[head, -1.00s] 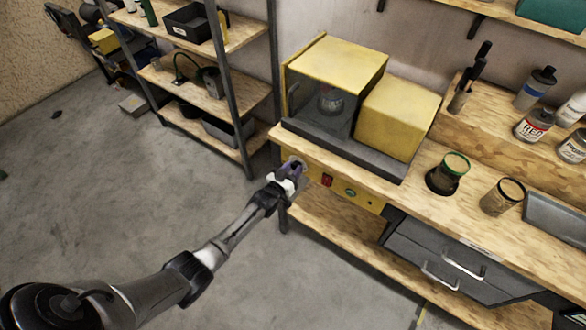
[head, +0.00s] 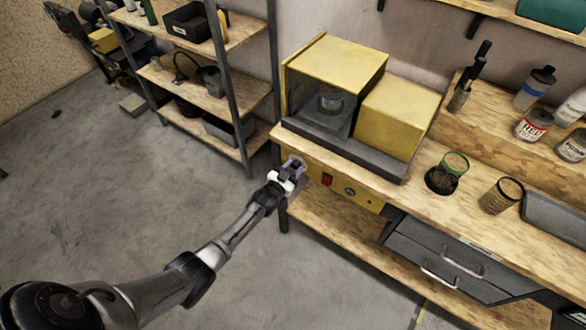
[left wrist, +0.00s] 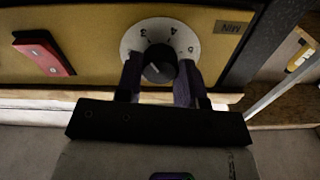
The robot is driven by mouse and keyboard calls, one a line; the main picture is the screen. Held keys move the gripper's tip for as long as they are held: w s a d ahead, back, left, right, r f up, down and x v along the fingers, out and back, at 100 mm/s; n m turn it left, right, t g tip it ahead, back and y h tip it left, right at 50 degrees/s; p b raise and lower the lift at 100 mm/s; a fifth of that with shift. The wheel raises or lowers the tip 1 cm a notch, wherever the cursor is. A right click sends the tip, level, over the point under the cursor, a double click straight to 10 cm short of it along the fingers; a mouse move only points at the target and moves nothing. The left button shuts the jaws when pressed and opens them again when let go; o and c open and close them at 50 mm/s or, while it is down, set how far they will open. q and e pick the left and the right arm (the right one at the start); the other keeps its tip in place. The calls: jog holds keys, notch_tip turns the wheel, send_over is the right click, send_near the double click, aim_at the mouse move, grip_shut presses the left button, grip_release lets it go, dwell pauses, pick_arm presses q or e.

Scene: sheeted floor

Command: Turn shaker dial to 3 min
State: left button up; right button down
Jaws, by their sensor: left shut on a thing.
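The yellow shaker (head: 405,115) stands on the wooden bench, with a clear-windowed chamber holding a small container (head: 330,100). Its yellow control panel is on the bench front. The dial is a black knob (left wrist: 160,66) on a white numbered disc in the left wrist view, where the "MIN" label (left wrist: 232,27) appears upside down. I cannot read the knob's pointer surely. My left gripper (head: 294,166) is at the panel's left end, its two purplish fingers (left wrist: 160,80) shut on either side of the knob. In the head view the gripper hides the dial. My right gripper is not in view.
A red switch (head: 327,180) and a green button (head: 350,191) sit right of the dial. Dark drawers (head: 445,262) hang under the bench farther right. Cups and bottles stand on top. A shelf rack (head: 232,90) stands at left. The floor before the bench is clear.

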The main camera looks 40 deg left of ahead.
pick_arm(q)
jog(key=o, duration=0.7)
jog(key=shift+o, duration=1.1)
jog(key=shift+s, duration=0.1)
jog(key=shift+s, duration=0.3)
jog(key=s+d+p, duration=0.1)
jog(key=s+p, duration=0.1)
jog(key=s, duration=1.1)
jog(key=shift+d+p, duration=0.15)
jog(key=shift+p, duration=0.2)
